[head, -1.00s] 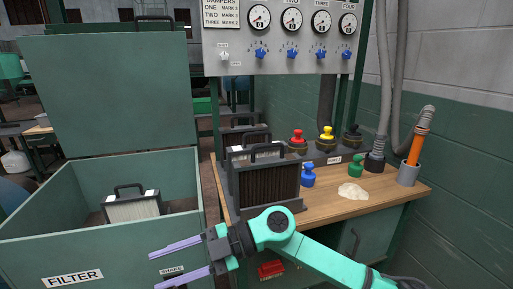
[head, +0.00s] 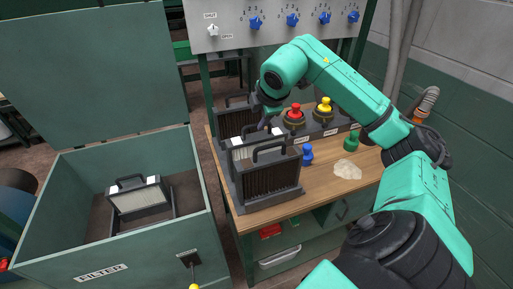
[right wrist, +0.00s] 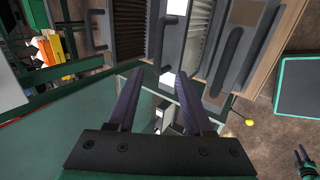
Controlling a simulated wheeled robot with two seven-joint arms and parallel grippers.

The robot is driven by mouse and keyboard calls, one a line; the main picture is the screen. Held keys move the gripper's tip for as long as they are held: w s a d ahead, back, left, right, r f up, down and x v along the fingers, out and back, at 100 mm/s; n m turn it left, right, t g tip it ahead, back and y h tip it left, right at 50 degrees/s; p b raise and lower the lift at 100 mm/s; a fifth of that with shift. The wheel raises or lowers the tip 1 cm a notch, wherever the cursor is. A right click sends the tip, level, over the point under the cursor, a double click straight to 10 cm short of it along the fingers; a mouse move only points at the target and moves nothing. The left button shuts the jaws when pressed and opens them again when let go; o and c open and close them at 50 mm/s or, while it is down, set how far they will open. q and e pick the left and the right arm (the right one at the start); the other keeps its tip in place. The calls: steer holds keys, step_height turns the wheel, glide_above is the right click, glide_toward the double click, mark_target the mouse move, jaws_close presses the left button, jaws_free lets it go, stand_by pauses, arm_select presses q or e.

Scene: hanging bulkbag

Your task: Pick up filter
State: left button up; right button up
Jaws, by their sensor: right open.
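A dark pleated filter with a black top handle (head: 270,172) stands upright in a rack at the left of the wooden bench. More handled filter units (head: 235,112) stand behind it. Another filter with white top corners (head: 138,195) sits inside the green bin (head: 110,273) labelled FILTER. My right gripper (head: 268,122) hangs pointing down over the back of the bench filters, partly lost against them. In the right wrist view its jaws (right wrist: 160,88) are apart, with filter handles (right wrist: 166,38) beyond the tips. I see nothing held between them. My left gripper is not in the head view.
Red (head: 294,115) and yellow (head: 323,108) knobs stand just right of the gripper. Blue (head: 307,154) and green (head: 351,140) knobbed pieces and a pale powder pile (head: 347,169) lie on the bench. A yellow-tipped lever (head: 194,287) sticks out at the bin's front.

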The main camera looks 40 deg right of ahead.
mark_target(253, 125)
steer(key=p+x, duration=0.2)
steer(key=x, duration=0.2)
steer(key=p+x, duration=0.2)
steer(key=x, duration=0.2)
steer(key=shift+w+d, duration=0.15)
steer(key=shift+w, duration=0.3)
steer(key=shift+f, duration=0.4)
steer(key=shift+w, duration=0.1)
jaws_close()
